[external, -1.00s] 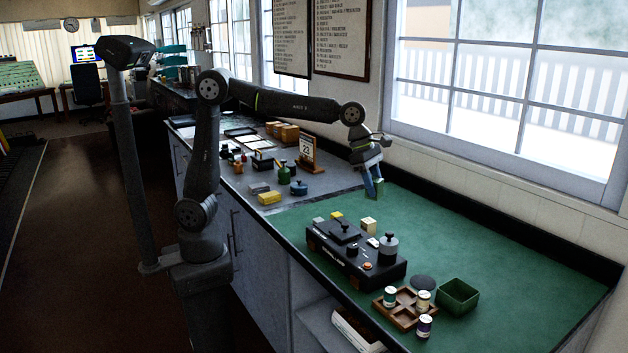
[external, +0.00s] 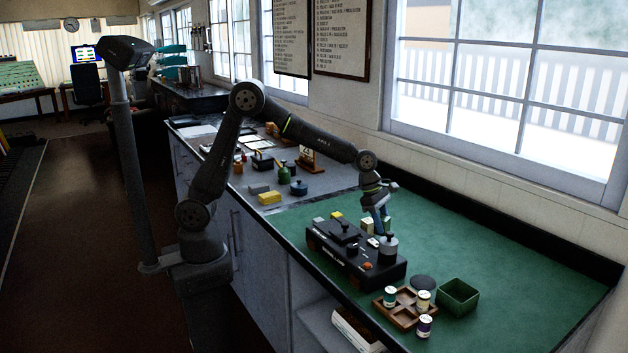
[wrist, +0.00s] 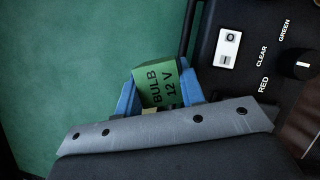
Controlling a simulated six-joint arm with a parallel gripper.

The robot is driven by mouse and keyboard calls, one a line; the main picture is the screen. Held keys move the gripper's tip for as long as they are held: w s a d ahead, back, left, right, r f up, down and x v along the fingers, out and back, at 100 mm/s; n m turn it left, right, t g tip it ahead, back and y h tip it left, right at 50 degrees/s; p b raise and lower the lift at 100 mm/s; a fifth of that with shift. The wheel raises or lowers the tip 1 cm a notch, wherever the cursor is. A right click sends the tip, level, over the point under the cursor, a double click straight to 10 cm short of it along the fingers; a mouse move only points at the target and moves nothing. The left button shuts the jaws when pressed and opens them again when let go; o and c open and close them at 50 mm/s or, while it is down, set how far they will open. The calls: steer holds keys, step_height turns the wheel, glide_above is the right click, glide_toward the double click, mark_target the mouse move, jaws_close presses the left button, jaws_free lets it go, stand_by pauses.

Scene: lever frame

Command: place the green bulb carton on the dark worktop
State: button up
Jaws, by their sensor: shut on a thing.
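My gripper (external: 381,224) is shut on the green bulb carton (wrist: 160,84). In the wrist view the carton sits between the two blue fingers, with its "BULB 12 V" lettering facing the camera. In the external view the carton is hard to make out. The gripper is low, pointing down, just behind the black control box (external: 352,257) and beside a small cream block (external: 367,226). I cannot tell whether the carton touches the surface below. A green-topped bench (external: 530,262) lies under the gripper. A dark worktop (external: 207,92) shows farther back along the wall.
The control box with knobs is close on the right in the wrist view (wrist: 250,60). Several small items crowd the grey bench section (external: 325,178).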

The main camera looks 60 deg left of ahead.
mark_target(385, 223)
steer(key=shift+w+a+f, duration=0.3)
steer(key=shift+w+f, duration=0.15)
steer(key=shift+w, duration=0.15)
steer(key=shift+w+a+f, duration=0.3)
steer(key=shift+w+f, duration=0.1)
steer(key=shift+w, duration=0.2)
steer(key=shift+f, duration=1.9)
steer(key=shift+f, duration=0.15)
steer(key=o, duration=0.8)
steer(key=shift+c, duration=0.2)
steer(key=v, duration=1.2)
